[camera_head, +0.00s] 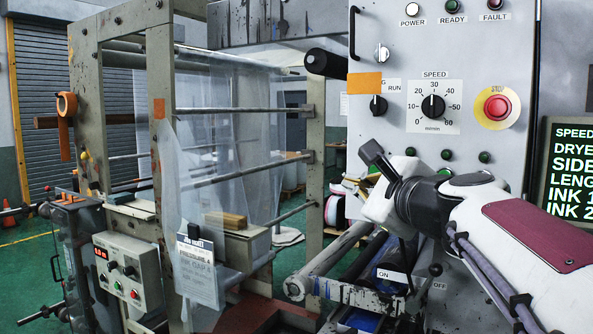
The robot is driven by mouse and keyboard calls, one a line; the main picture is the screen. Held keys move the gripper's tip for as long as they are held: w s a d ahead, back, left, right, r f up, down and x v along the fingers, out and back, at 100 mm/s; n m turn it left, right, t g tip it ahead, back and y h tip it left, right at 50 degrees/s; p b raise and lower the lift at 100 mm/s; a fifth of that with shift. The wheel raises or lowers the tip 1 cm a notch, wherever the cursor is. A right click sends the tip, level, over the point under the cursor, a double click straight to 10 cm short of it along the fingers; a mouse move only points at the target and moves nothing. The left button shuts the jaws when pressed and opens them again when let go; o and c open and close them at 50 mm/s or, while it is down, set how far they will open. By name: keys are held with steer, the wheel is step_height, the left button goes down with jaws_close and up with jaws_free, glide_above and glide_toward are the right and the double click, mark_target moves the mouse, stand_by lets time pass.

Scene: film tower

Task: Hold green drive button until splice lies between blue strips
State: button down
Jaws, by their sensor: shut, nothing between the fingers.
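Several small green buttons sit on the light grey control panel, among them a left one (410,152), a middle one (447,154) and a right one (485,157). I cannot tell which is the drive button. My gripper (371,152) is shut and empty, in front of the panel's lower left, left of these buttons in the picture. I cannot tell whether it touches anything. Translucent film (235,135) hangs in the tower frame. Blue parts (362,319) show low among the rollers, but I cannot make out clear strips. No splice can be made out.
The panel carries a red stop button (495,107) on yellow, a speed dial (433,106) and lamps above. A dark screen (568,175) stands at right. A small control box (128,275) is at lower left. The tower frame (160,110) and rollers stand left of my arm.

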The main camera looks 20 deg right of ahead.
mark_target(376, 170)
steer(key=shift+d+r+m, duration=0.15)
steer(key=shift+d+m, duration=0.15)
steer(key=shift+m, duration=0.4)
steer(key=shift+w+d, duration=0.15)
steer(key=w+d, duration=0.6)
stand_by(0.6)
